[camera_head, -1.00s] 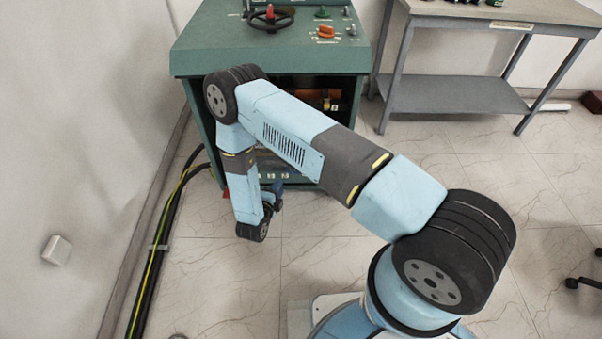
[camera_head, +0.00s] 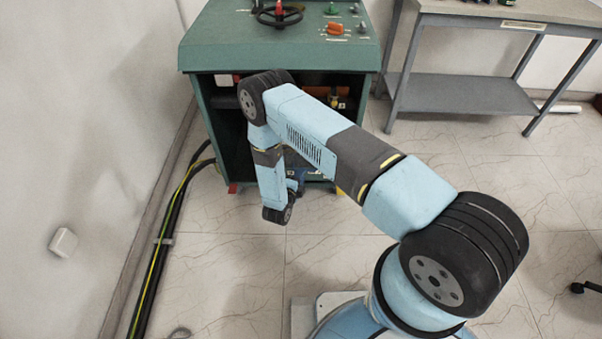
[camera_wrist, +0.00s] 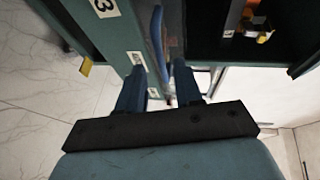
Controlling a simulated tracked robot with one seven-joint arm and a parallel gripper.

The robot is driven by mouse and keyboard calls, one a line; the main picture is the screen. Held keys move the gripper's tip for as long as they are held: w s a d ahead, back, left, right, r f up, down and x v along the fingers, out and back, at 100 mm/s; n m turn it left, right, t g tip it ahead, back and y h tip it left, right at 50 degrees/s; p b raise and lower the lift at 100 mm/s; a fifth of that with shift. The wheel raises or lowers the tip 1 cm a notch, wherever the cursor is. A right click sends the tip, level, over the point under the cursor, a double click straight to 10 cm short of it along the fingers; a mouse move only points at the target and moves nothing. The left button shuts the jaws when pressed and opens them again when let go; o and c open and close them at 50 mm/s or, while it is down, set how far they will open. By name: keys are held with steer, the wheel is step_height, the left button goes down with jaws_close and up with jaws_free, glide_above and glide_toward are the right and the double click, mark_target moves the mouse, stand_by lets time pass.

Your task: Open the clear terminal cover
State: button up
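The green transformer cabinet (camera_head: 290,52) stands at the top of the head view with its front open. In the wrist view, a narrow, see-through-looking panel (camera_wrist: 174,40) shows nearly edge-on beside a numbered green frame (camera_wrist: 115,32). It may be the clear terminal cover, but I cannot be sure. A curved blue strip (camera_wrist: 156,40), perhaps a handle, runs along it. My gripper (camera_wrist: 156,75) has its two blue fingers apart, with the strip's lower end just beyond and between them. I cannot tell whether they touch it. In the head view my arm mostly hides the gripper and the cover.
Orange and yellow parts (camera_wrist: 247,20) sit inside the cabinet. Black and yellow cables (camera_head: 176,205) run along the left wall. A grey table (camera_head: 465,95) stands at right. Tiled floor lies open in front.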

steer(key=shift+x, duration=1.55)
steer(key=shift+c, duration=0.4)
jaws_close()
steer(key=shift+s, duration=0.1)
